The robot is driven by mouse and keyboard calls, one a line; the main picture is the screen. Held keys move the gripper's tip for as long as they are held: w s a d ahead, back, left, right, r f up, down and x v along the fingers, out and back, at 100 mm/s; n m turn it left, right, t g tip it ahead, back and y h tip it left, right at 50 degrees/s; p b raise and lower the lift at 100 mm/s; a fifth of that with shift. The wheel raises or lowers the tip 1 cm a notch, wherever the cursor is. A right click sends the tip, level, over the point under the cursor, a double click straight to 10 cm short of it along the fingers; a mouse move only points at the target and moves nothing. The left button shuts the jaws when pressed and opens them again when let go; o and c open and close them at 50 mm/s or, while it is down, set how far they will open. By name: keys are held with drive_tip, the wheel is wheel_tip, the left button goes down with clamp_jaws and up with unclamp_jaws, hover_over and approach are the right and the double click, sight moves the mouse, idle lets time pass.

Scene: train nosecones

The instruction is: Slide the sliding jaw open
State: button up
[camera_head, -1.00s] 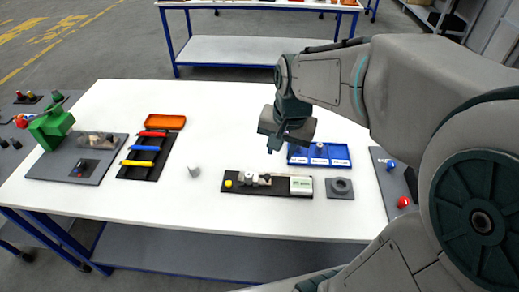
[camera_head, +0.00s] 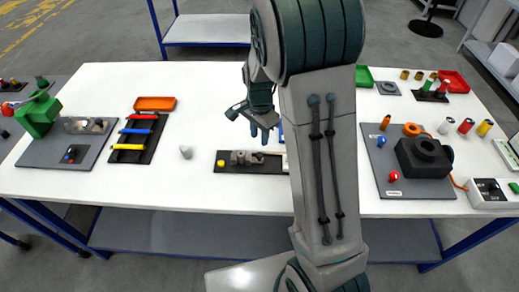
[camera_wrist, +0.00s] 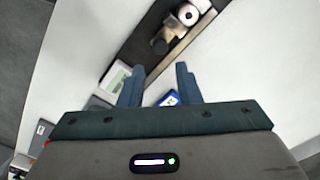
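A black base plate (camera_head: 228,168) lies on the middle of the white table. It carries a small grey clamp-like block (camera_head: 246,157) and a yellow knob (camera_head: 220,163) at its left end. I cannot tell which part of the block is the sliding jaw. In the wrist view the plate (camera_wrist: 140,42) runs across the top, with a metallic part with a round white piece (camera_wrist: 188,14) on it. My gripper (camera_head: 264,133) hangs above and just behind the block, apart from it. Its two fingers (camera_wrist: 157,72) are spread with nothing between them. My arm hides the plate's right end in the head view.
A black rack with coloured bars (camera_head: 138,138), an orange tray (camera_head: 154,103) and a small white piece (camera_head: 186,152) stand to the left. A grey board with a black device (camera_head: 424,157) lies to the right. My arm covers the table between.

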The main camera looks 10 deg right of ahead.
sight(260, 154)
wheel_tip(260, 154, down, 8)
drive_tip(key=shift+f+p, duration=0.1)
drive_tip(key=shift+p, duration=0.35)
clamp_jaws()
